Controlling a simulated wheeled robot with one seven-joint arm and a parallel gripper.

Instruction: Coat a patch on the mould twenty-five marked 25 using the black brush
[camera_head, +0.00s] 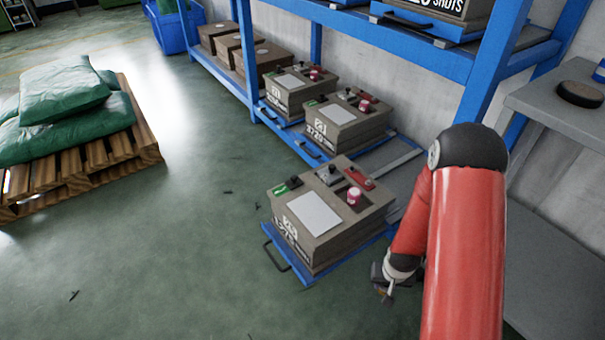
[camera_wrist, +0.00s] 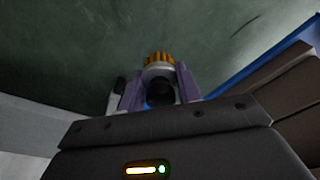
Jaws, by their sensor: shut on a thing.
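My gripper (camera_wrist: 159,82) is shut on a brush (camera_wrist: 159,60) with orange-tan bristles, a grey collar and a black end between the jaws. In the head view my gripper (camera_head: 385,285) hangs low, right of the nearest mould and apart from it; the brush is hard to make out there. The nearest mould (camera_head: 318,254) is a brown-grey block on a pulled-out blue tray. Its front number is slanted and too small to read surely. A pale rectangular patch (camera_head: 314,214) lies on its top, with a green clip, a black knob, a red part and a pink-and-white pot around it.
Two similar moulds, one behind (camera_head: 345,122) and one farther (camera_head: 287,90), stand on trays of the blue rack (camera_head: 316,40). A grey shelf (camera_head: 565,110) with a dark round object is at right. A pallet (camera_head: 125,145) with green sacks is at left. Floor in front is clear.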

